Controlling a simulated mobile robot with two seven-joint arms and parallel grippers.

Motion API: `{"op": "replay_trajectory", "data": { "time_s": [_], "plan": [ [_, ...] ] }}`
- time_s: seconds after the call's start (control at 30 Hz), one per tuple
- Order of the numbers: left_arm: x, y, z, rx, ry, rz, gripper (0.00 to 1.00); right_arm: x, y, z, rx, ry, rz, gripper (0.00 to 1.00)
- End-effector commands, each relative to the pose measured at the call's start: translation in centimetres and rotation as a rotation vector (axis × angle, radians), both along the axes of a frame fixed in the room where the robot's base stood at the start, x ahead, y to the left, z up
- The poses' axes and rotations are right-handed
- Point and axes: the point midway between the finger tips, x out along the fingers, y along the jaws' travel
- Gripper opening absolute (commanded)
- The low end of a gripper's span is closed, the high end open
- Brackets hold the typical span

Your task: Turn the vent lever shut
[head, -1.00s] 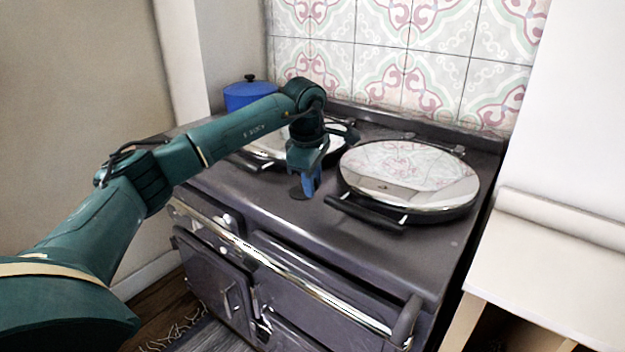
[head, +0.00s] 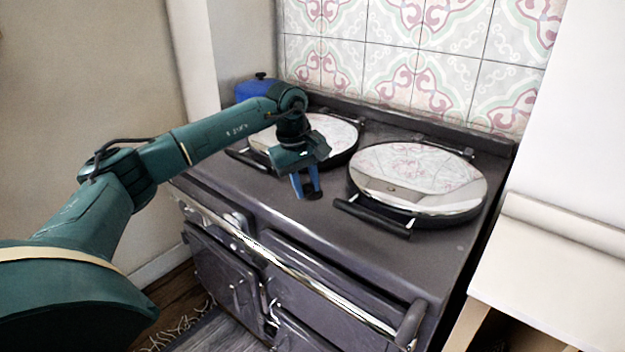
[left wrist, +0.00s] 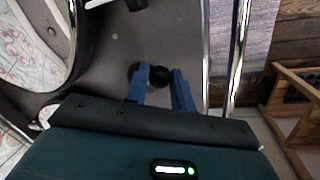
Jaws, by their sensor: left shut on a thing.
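The vent lever (head: 313,194) is a small dark piece on the top of the range cooker, in front of the gap between the two round lids. In the left wrist view, its black round knob (left wrist: 158,73) shows between my blue fingers, with a dark round base (left wrist: 133,73) beside it. My left gripper (head: 306,194) points down at the cooker top and is shut on the lever; it also shows in the left wrist view (left wrist: 160,72). The fingers and wrist hide part of the lever. My right gripper is not in view.
Two shiny round lids, the left (head: 328,132) and the right (head: 420,180), flank the lever, with black handles toward the front. A blue pot (head: 252,90) stands at the back left. A chrome rail (head: 300,278) runs along the cooker front. A pale counter (head: 545,285) is at the right.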

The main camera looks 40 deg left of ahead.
Motion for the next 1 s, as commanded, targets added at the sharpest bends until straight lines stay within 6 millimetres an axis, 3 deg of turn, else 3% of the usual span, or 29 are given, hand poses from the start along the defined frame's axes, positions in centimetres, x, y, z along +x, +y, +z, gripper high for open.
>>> {"op": "replay_trajectory", "data": {
  "time_s": [0.5,1.0],
  "plan": [
    [-0.4,2.2,0.2,-0.002,-0.001,-0.413,0.02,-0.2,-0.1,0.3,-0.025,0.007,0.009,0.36],
    [-0.3,2.8,0.1,0.001,-0.003,-0.553,0.02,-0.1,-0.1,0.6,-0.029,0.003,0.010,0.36]
  ]
}}
